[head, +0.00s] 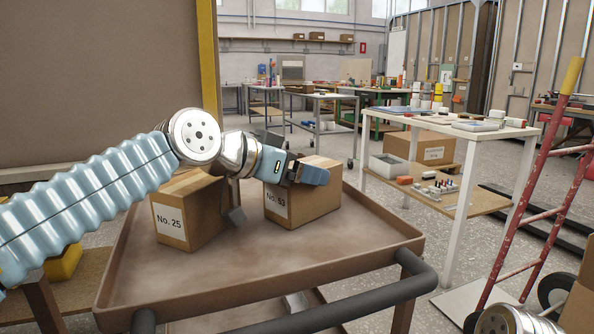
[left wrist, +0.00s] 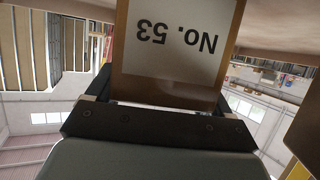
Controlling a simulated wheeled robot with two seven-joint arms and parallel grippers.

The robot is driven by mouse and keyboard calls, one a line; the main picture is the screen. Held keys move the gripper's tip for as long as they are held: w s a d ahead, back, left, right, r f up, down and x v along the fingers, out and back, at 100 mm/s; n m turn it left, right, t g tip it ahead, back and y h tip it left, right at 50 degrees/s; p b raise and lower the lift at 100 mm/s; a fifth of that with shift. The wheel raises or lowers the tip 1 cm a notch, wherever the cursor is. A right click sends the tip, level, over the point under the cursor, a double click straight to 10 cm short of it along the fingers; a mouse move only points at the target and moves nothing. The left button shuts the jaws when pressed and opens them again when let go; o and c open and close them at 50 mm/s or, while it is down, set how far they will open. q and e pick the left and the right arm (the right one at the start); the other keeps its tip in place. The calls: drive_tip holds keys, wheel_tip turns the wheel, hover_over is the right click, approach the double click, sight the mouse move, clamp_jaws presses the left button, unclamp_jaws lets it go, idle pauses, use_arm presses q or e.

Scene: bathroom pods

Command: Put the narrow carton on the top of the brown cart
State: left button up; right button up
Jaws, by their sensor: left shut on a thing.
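The brown cart (head: 300,262) stands in front of me, its tray-like top rimmed. A carton marked No. 53 (head: 300,205) stands upright on the right part of the top, seemingly resting on it. My left gripper (head: 277,192) is shut on this carton, partly covering its upper left. In the left wrist view the carton's label (left wrist: 175,40) appears upside down, close between the fingers. A second carton, marked No. 25 (head: 180,222), stands to the left on the same top, partly behind my arm. My right gripper is not in view.
The cart's dark handle (head: 385,290) is at its near right side. A white table (head: 455,125) with goods stands behind to the right. A red ladder-like frame (head: 530,195) stands at the right. The front of the cart top is clear.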

use_arm(q)
drive_tip(key=o, duration=1.3)
drive_tip(key=shift+f, duration=0.1)
drive_tip(key=shift+s+a+r, duration=0.15)
drive_tip(key=shift+a+r, duration=0.05)
drive_tip(key=shift+r, duration=0.05)
drive_tip(key=v, duration=1.1)
drive_tip(key=shift+s+a+r+b, duration=0.1)
drive_tip(key=shift+s+r+b, duration=0.1)
drive_tip(key=shift+b, duration=0.15)
drive_tip(key=shift+f, duration=0.1)
